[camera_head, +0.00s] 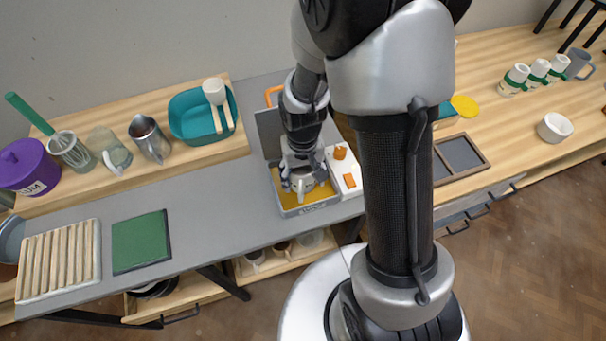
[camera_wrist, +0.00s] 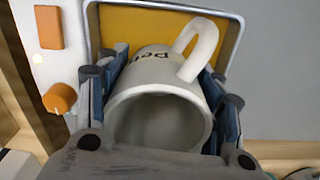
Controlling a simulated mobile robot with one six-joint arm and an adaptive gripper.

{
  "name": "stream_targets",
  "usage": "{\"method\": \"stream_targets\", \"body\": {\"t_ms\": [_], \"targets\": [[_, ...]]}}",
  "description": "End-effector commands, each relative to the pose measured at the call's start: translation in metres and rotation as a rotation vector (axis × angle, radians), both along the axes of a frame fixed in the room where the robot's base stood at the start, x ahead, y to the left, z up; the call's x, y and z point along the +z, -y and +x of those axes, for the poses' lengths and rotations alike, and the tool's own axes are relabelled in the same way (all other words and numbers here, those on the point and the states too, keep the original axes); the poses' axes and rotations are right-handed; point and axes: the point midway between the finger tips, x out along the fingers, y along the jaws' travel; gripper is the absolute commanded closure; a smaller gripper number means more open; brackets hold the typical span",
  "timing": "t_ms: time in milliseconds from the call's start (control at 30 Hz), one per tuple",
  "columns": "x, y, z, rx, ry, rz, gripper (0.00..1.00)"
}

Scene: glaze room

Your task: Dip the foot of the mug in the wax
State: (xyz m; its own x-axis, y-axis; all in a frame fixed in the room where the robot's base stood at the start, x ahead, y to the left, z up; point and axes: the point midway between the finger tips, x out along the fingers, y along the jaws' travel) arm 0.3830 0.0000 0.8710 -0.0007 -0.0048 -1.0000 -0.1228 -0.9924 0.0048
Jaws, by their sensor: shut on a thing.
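My gripper (camera_head: 302,168) is shut on a white mug (camera_head: 303,184), directly over the wax tray. In the wrist view my gripper (camera_wrist: 163,85) has blue-grey finger pads on both sides of the mug (camera_wrist: 158,92). The mug's open mouth faces the wrist camera, its handle points up and right, and dark lettering shows on its side. Its foot is hidden. The wax tray (camera_head: 300,211) is a grey, shallow pan with yellow-orange wax (camera_head: 322,193); the wax also shows in the wrist view (camera_wrist: 115,27). I cannot tell whether the mug's foot touches the wax.
A white control box (camera_head: 345,170) with an orange knob stands right of the tray. A raised grey lid is behind. A green pad (camera_head: 141,241) and slatted rack (camera_head: 58,260) lie left. Bare grey counter (camera_head: 220,210) lies between pad and tray. A teal basin (camera_head: 190,117) stands behind.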

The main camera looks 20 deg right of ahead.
Motion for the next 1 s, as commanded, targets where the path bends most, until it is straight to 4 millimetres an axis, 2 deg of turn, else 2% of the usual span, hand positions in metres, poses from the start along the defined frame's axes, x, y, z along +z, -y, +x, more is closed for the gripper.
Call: {"method": "stream_targets", "body": {"t_ms": [1000], "targets": [[-0.016, 0.000, 0.000, 0.000, 0.001, 0.000, 0.76]]}}
